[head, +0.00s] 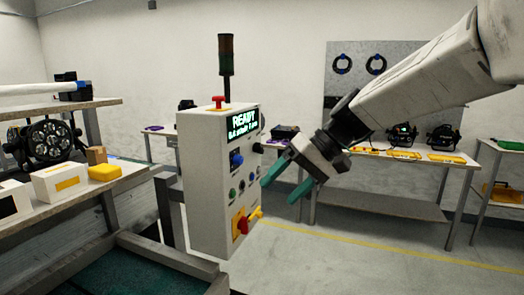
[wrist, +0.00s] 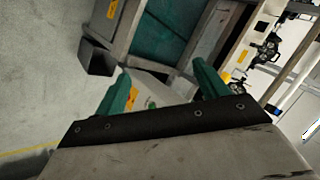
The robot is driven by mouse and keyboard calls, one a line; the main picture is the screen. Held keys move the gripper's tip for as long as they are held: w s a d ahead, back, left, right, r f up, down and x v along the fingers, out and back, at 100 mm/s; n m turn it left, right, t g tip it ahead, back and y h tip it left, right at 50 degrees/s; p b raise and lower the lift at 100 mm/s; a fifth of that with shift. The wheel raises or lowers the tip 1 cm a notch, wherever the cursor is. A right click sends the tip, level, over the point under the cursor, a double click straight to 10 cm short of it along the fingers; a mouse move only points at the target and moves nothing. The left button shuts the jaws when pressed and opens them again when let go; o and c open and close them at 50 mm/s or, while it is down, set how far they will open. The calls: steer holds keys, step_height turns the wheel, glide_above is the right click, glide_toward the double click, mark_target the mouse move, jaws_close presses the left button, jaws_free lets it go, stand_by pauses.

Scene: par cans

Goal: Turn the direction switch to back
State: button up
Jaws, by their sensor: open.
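A pale grey control box (head: 212,200) stands left of centre in the head view. Its front carries a lit display (head: 242,124), a blue knob (head: 236,159), several small buttons and a red and yellow rotary switch (head: 241,222) near the bottom. The labels are too small to read, so I cannot tell which control is the direction switch or its setting. My gripper (head: 286,182) is open and empty, just right of the box front and apart from it. In the wrist view, the box (wrist: 152,91) shows partly between my teal fingers, its lower part hidden by my gripper.
A red mushroom button (head: 218,100) and a dark signal tower (head: 226,55) top the box. A workbench (head: 75,180) with boxes and a stage lamp (head: 45,143) is on the left. A back table (head: 375,208) holds more lamps. The floor (head: 330,262) at right front is clear.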

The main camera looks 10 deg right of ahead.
steer(key=w+d+t+y, duration=0.2)
steer(key=w+t+y, duration=0.15)
steer(key=w, duration=1.35)
steer(key=m+t+y, duration=0.1)
steer(key=t+y, duration=0.2)
steer(key=t, duration=0.3)
glide_toward(262, 149)
steer(key=x, duration=0.2)
steer(key=shift+g, duration=0.25)
steer(key=x, duration=0.7)
steer(key=shift+w+r, duration=0.15)
steer(key=c, duration=1)
